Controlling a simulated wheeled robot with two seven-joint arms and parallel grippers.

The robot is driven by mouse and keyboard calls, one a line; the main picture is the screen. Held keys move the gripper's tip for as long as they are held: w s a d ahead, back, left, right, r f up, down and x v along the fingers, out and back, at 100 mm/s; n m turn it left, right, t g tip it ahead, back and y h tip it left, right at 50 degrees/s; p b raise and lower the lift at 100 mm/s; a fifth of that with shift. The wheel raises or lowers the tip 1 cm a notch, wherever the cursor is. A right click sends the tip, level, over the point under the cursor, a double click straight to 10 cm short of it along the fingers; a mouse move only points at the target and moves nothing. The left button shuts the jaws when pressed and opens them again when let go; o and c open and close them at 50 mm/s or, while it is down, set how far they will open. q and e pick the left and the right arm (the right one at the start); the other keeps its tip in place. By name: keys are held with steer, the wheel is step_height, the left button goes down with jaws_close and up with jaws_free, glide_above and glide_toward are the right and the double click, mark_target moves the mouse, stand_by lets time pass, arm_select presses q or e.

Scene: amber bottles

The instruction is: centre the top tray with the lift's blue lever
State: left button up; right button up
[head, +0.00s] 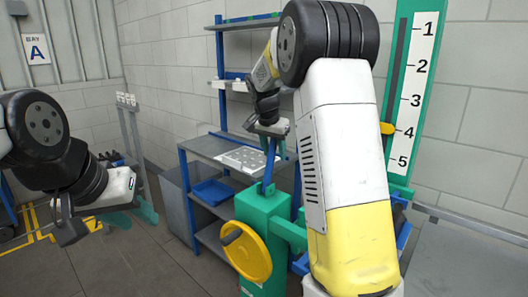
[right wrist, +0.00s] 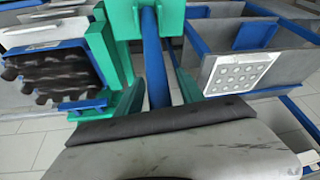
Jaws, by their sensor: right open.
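The blue lever (head: 267,181) rises from the green lift housing (head: 262,213). My right gripper (head: 268,131) is open at the lever's upper part. In the right wrist view the blue lever (right wrist: 155,62) stands between its green fingers; I cannot tell whether they touch it. A blue-rimmed tray (right wrist: 82,104) with several dark bottles sits at the left in that view. In the head view my right arm mostly hides that side of the lift. A yellow pointer (head: 387,128) is close to 4 on the numbered scale (head: 414,98). My left gripper (head: 133,214) looks open and empty at the far left.
A yellow handwheel (head: 246,252) is on the front of the lift housing. A grey shelf rack (head: 206,147) with blue posts stands behind, bearing a white holed plate (head: 243,159) and a blue bin (head: 212,191). Open floor (head: 130,262) lies at the lower left.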

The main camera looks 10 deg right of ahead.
jaws_close()
stand_by(1.3)
